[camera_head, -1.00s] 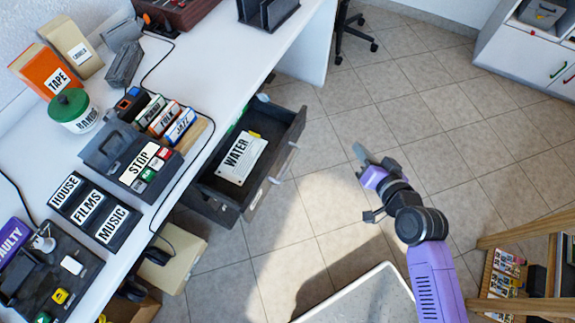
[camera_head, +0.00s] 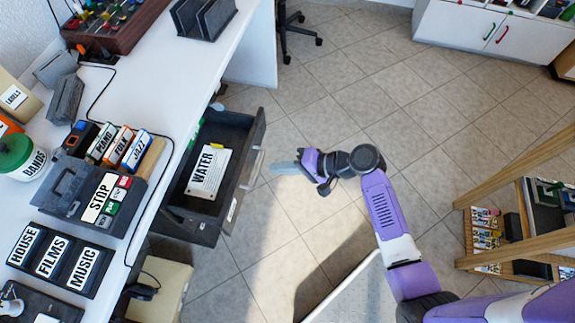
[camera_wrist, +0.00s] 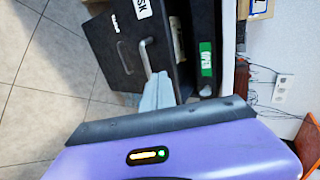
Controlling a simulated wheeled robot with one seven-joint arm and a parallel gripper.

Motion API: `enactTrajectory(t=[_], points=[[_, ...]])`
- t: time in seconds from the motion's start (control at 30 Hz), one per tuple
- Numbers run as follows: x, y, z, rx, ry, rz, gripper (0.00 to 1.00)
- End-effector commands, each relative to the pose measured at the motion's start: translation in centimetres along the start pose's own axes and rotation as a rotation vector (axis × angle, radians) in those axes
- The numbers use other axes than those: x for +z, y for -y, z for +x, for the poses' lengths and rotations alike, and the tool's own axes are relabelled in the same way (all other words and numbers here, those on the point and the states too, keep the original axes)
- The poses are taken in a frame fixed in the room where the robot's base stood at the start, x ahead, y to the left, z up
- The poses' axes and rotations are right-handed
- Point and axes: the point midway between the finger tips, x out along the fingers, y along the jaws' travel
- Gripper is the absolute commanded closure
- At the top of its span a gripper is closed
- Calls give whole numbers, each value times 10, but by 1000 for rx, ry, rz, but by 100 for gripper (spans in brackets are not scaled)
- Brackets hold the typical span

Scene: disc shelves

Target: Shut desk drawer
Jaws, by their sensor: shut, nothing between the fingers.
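The dark desk drawer (camera_head: 240,190) is pulled out from under the white desk (camera_head: 180,75). A card marked WATER (camera_head: 208,171) lies inside it. My gripper (camera_head: 284,167) is just right of the drawer's front panel, pointing left at it. In the wrist view the drawer front (camera_wrist: 118,50) shows its bar handle (camera_wrist: 148,58) and part of a white label. My gripper's grey fingers (camera_wrist: 158,92) are closed together and overlap the handle's lower end in the picture. I cannot tell whether they touch it.
A grey player with a STOP label (camera_head: 97,198) and several labelled cases sit on the desk. A wooden shelf (camera_head: 530,195) stands at the right. A black chair base (camera_head: 298,35) is at the back.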

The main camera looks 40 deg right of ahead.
Motion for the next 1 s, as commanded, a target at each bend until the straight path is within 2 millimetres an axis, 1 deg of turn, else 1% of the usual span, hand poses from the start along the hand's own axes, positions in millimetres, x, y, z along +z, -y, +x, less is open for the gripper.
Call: enactTrajectory(t=[0.03,0.2,0.23,0.3,0.43,0.63,1.0], points=[[0,-1,12,0,3,-1,100],[0,-1,45,0,2,-1,100],[0,-1,50,1,2,-1,100],[0,6,59,0,2,-3,100],[0,14,73,1,1,-3,100],[0,19,83,1,-1,-1,100],[0,20,85,1,0,-1,100]])
